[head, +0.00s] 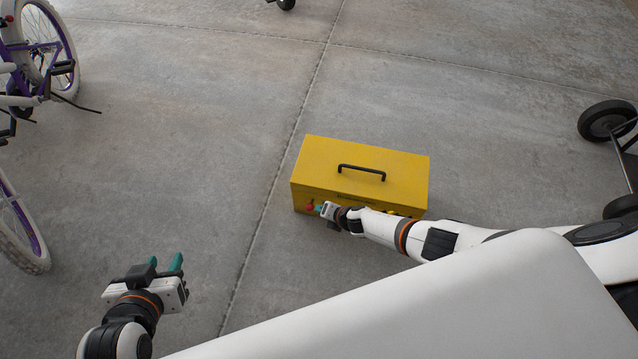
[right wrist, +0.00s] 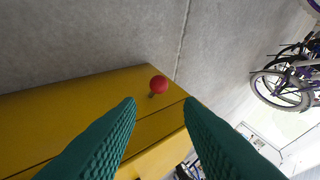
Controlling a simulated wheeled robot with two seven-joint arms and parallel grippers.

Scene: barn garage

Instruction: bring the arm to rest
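My right gripper (head: 319,208) is at the front left of the yellow toolbox (head: 325,160), close to its front face. In the right wrist view my right gripper (right wrist: 159,106) is open, its teal fingers apart with nothing between them. A red knob (right wrist: 158,84) shows just beyond the fingertips on the yellow toolbox (right wrist: 60,95); the red knob also shows in the head view (head: 310,207). My left gripper (head: 165,262) is at the lower left over the floor, its two teal fingers apart and empty.
A black handle (head: 361,172) is on the toolbox lid, which looks closed. A purple and white bicycle (head: 40,75) stands at the left. A black wheeled thing (head: 605,122) stands at the right edge.

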